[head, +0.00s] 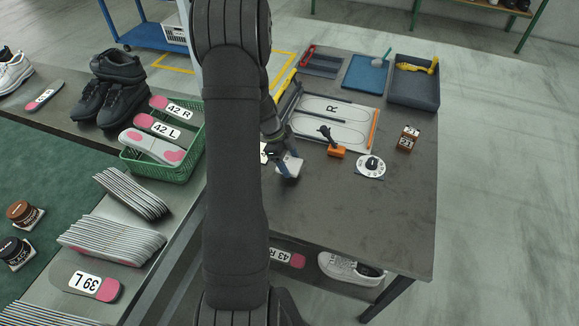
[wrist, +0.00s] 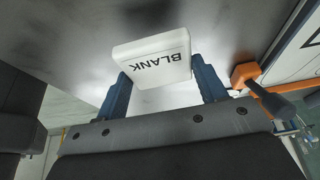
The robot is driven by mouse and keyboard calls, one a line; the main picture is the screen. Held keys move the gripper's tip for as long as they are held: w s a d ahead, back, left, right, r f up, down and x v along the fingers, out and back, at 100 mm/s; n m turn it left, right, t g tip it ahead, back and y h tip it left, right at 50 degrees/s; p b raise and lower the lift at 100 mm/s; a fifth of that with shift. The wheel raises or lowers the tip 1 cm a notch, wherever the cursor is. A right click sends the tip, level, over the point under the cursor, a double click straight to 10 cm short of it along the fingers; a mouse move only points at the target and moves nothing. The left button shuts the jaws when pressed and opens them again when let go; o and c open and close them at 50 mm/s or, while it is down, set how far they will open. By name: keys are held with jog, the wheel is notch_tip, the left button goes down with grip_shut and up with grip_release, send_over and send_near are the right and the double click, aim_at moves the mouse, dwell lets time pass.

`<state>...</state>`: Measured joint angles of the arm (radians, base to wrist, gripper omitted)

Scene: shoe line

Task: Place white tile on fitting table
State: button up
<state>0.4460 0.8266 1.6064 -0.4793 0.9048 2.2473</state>
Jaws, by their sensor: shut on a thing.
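The white tile (wrist: 155,62), lettered BLANK, is held between the two blue fingers of my gripper (wrist: 160,78). In the head view the tile (head: 290,162) shows as a small white block at the tip of my gripper (head: 284,170), over the left part of the dark grey fitting table (head: 345,220). I cannot tell whether the tile touches the tabletop. My arm hides part of the table's left edge.
An orange-based black tool (head: 336,151) stands close to the right of the tile. The table's front right is bare.

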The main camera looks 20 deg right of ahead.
aim_at(287, 164)
jog(key=shift+f, duration=1.5)
jog(key=shift+f, duration=0.15)
jog(key=o, duration=1)
jog(key=v, duration=1.2)
jog(key=shift+r, duration=0.2)
